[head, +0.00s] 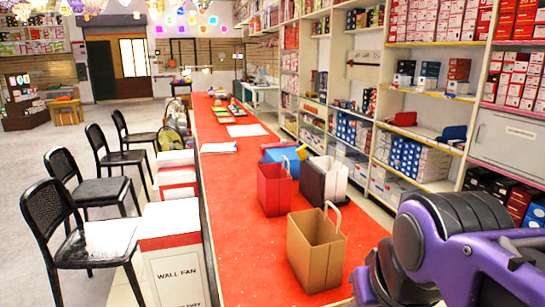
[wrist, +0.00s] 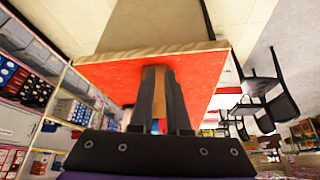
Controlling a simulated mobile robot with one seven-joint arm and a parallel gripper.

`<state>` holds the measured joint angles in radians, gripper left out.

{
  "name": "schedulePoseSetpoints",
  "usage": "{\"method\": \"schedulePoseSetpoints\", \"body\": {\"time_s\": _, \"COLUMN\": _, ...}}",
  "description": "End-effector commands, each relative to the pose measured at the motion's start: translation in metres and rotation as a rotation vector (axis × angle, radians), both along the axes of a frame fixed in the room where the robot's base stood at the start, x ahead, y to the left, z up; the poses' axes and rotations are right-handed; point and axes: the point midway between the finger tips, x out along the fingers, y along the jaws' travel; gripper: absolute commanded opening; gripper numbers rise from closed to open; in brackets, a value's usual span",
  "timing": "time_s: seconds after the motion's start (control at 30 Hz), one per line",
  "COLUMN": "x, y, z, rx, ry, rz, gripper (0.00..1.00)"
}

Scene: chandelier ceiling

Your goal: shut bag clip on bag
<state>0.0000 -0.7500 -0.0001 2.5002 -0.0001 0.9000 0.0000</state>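An open-topped brown paper bag (head: 315,250) with a pale handle stands upright on the red counter (head: 240,205), near its front end. A red bag (head: 274,190) and a white and dark bag (head: 323,181) stand behind it. I cannot make out a bag clip in either view. In the wrist view the two dark fingers of my gripper (wrist: 161,72) stand slightly apart over the red counter top. A brown strip, perhaps the brown bag, and a bit of blue show through the gap. My gripper is outside the head view; only my purple arm shows at the lower right.
Stocked shelves (head: 425,130) line the right side. Black chairs (head: 75,225) and a white WALL FAN box (head: 172,250) stand left.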

Motion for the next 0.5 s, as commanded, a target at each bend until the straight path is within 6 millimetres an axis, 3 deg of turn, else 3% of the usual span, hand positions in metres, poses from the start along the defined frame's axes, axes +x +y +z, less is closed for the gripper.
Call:
{"method": "schedulePoseSetpoints", "body": {"time_s": 0.07, "x": 0.000, "y": 0.000, "z": 0.011, "rx": 0.000, "ry": 0.000, "rz": 0.000, "gripper": 0.00}}
{"method": "schedulePoseSetpoints", "body": {"time_s": 0.33, "x": 0.000, "y": 0.000, "z": 0.066, "rx": 0.000, "ry": -0.001, "rz": 0.000, "gripper": 0.00}}
{"method": "schedulePoseSetpoints", "body": {"time_s": 0.5, "x": 0.000, "y": 0.000, "z": 0.073, "rx": 0.000, "ry": -0.001, "rz": 0.000, "gripper": 0.00}}
